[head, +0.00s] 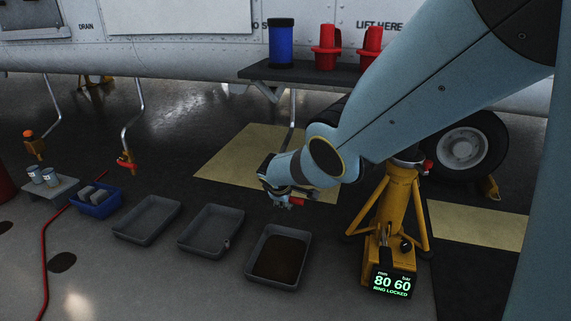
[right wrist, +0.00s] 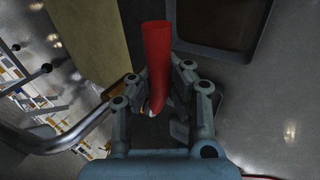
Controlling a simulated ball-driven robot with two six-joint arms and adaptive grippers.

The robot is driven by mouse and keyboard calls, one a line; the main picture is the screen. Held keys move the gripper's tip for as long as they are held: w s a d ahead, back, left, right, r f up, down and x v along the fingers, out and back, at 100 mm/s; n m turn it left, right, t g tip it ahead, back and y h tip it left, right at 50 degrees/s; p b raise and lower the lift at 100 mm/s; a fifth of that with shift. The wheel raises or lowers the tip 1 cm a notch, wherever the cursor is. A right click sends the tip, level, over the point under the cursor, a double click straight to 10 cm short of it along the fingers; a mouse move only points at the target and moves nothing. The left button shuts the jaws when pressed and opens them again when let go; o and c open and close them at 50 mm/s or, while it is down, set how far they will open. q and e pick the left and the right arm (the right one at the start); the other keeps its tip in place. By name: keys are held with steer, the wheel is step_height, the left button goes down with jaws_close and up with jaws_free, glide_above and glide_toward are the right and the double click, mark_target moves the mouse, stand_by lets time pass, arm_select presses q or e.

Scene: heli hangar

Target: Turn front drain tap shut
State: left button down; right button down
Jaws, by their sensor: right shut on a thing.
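The drain tap in my right gripper (head: 284,198) hangs on a thin metal pipe (head: 292,110) under the aircraft's belly. Its red handle (head: 297,201) shows just past the fingers. In the right wrist view the red handle (right wrist: 157,60) stands between the two fingers of my right gripper (right wrist: 160,85), which are shut on it. The bent metal pipe (right wrist: 85,138) comes in from the left there. The tap's body is mostly hidden by the gripper, and I cannot tell whether fluid runs. My left gripper is not in view.
A grey tray with dark fluid (head: 251,266) lies below the tap. Two emptier trays (head: 147,219) (head: 211,230) lie left of it. A yellow jack (head: 396,205) stands close on the right. Two other drain taps (head: 127,162) (head: 34,145) hang at left.

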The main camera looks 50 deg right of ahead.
steer(key=shift+s+a+f+g, duration=0.1)
steer(key=shift+s+a+g, duration=0.05)
steer(key=shift+a+g, duration=0.2)
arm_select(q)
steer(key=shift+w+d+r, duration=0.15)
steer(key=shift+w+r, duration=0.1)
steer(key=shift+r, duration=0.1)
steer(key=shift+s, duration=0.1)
arm_select(e)
steer(key=c, duration=1.3)
jaws_free()
steer(key=shift+r, duration=0.25)
steer(key=shift+o, duration=0.5)
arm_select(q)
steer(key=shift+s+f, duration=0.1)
arm_select(e)
steer(key=shift+d, duration=0.15)
steer(key=shift+r, duration=0.1)
steer(key=shift+r, duration=0.1)
steer(key=v, duration=1.1)
steer(key=shift+a, duration=0.4)
